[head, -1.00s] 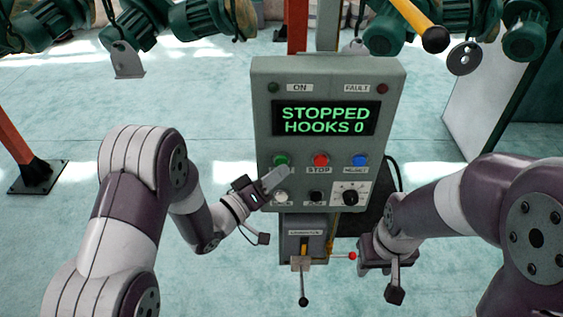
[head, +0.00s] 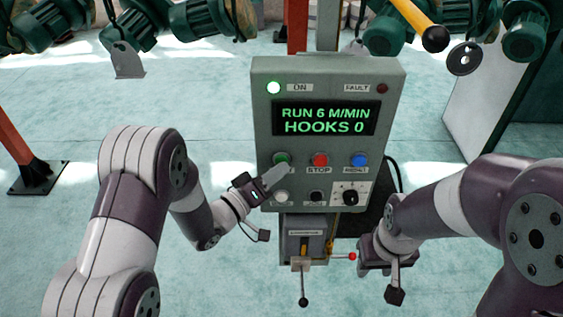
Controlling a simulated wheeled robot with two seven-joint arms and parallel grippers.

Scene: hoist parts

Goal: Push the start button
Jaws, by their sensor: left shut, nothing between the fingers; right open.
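The grey control panel (head: 262,115) stands upright in the middle of the head view. Its green start button (head: 282,159) is at the left of the upper button row, with its label partly hidden by my gripper. My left gripper (head: 284,172) is shut and empty, its fingertips at the lower edge of the green button; I cannot tell whether they touch it. The display (head: 324,119) reads "RUN 6 M/MIN, HOOKS 0", and the ON lamp (head: 273,88) is lit. My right gripper (head: 372,250) is open, low and right of the panel, its fingers hard to make out.
A red stop button (head: 320,160) and a blue button (head: 359,160) sit right of the green one. White and black buttons and a knob (head: 350,196) are below. A small box with a lever (head: 303,285) hangs underneath. Green hoist parts (head: 385,38) hang above.

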